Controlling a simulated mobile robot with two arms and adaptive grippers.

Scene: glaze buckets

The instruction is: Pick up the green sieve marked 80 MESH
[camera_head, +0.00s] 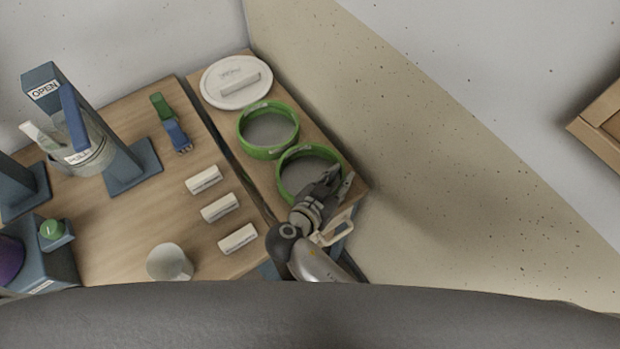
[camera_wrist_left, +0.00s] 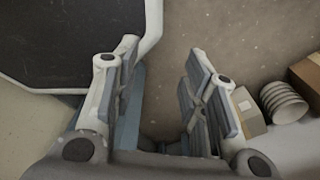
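Two round green sieves with grey mesh lie on the narrow wooden bench at right in the head view. The nearer sieve (camera_head: 281,180) is beside my right gripper, and the farther sieve (camera_head: 262,153) is just behind it. Both have small markings on the rim that are too small to read, so I cannot tell which is marked 80 MESH. My right gripper (camera_head: 341,173) is at the nearer sieve's right rim with its fingers apart; whether they touch the rim is unclear. My left gripper (camera_wrist_left: 163,52) is open and empty in the left wrist view.
A white round lid (camera_head: 229,99) with a pale block on it lies behind the sieves. Several labelled white blocks (camera_head: 220,207) and a white cup (camera_head: 170,263) stand on the left table.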

